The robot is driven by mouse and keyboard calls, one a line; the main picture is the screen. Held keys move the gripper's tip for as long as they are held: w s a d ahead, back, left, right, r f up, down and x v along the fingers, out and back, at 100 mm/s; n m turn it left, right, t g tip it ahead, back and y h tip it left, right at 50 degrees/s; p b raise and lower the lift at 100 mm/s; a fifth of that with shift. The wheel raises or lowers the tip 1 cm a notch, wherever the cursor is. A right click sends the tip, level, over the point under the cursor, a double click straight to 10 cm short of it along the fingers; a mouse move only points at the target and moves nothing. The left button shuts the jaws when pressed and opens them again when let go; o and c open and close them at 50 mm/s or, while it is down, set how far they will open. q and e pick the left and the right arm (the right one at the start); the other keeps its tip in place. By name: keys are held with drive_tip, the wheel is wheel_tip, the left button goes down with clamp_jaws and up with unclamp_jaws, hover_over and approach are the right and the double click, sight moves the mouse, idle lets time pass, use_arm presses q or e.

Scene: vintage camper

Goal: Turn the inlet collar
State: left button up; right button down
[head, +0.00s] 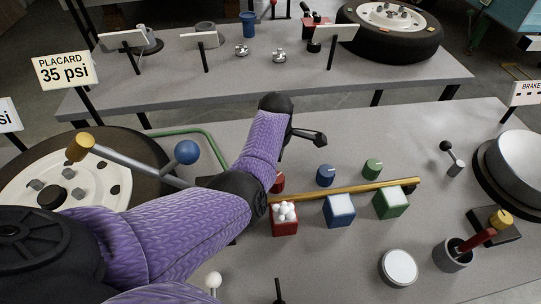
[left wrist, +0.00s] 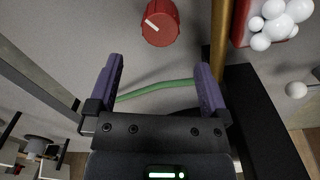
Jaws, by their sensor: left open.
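No part is labelled as the inlet collar, so I cannot tell for sure which one it is. A round red knob (left wrist: 160,22) with a white pointer mark lies ahead of my left gripper (left wrist: 160,85) in the left wrist view. The purple fingers are open, apart from the knob, with nothing between them but the view of a green hose (left wrist: 160,89) beyond.
A brass bar (head: 345,188) runs behind red (head: 285,226), blue (head: 340,210) and green (head: 391,203) boxes; the red one holds white balls. A wheel (head: 150,200) lies at left. A white-topped disc (head: 398,267) and a grey cup with red handle (head: 453,257) stand at right.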

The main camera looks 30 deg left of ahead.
use_arm(q)
wheel_tip(320, 180, down, 10)
drive_tip(key=b, duration=0.6)
drive_tip(key=shift+b, duration=0.3)
drive_tip(key=shift+r, duration=0.15)
drive_tip(key=c, duration=1.2)
